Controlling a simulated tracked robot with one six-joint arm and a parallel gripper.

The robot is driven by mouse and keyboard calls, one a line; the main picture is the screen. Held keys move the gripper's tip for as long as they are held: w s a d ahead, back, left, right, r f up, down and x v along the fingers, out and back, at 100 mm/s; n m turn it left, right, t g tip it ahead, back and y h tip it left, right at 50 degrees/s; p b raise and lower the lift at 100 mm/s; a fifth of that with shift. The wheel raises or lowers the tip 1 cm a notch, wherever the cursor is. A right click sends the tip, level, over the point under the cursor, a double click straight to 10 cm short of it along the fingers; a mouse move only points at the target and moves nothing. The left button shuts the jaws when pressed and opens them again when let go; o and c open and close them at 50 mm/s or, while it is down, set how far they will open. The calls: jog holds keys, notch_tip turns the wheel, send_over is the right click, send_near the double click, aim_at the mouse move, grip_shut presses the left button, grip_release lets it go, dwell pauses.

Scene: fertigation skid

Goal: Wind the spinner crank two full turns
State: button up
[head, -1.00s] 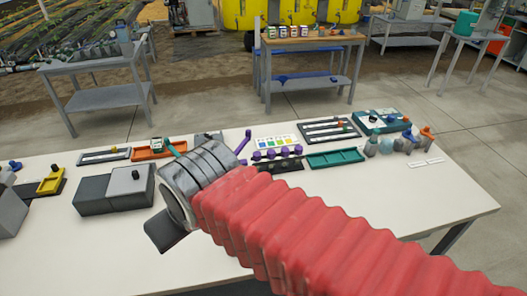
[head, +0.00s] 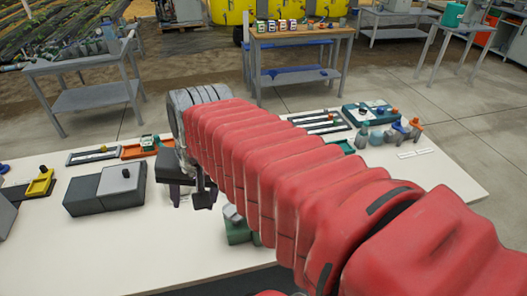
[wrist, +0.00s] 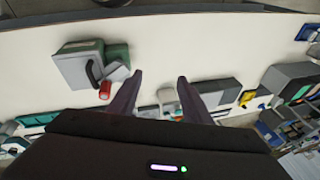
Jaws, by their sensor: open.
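In the wrist view, a grey and green unit (wrist: 92,66) stands on the white bench, left of my fingers. It has a dark crank arm (wrist: 93,74) with a red knob (wrist: 105,90); I take this for the spinner crank. In the head view only a green and grey part of the unit (head: 237,230) shows beside my arm, and the knob is hidden. My gripper (head: 190,195) is over the bench with its dark fingers pointing down. In the wrist view my gripper (wrist: 160,79) is open, with nothing held between the fingers. The red knob is just outside the left finger.
A two-part grey box (head: 104,189) with a dark knob stands left of my gripper. An orange tray (head: 147,149) lies behind it. A teal box (head: 367,113) and several small bottles stand at the back right. My arm hides the bench's middle. The bench's front left is clear.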

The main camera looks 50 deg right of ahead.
jog(key=s+d+m+y, duration=0.1)
jog(key=d+m+y, duration=0.1)
jog(key=d+m, duration=1.6)
jog(key=shift+s+d+m+y, duration=0.35)
jog(key=shift+d+m+y, duration=0.05)
jog(key=shift+d, duration=0.55)
jog(key=x, duration=1.4)
jog(key=shift+s, duration=0.25)
jog(key=shift+c, duration=0.7)
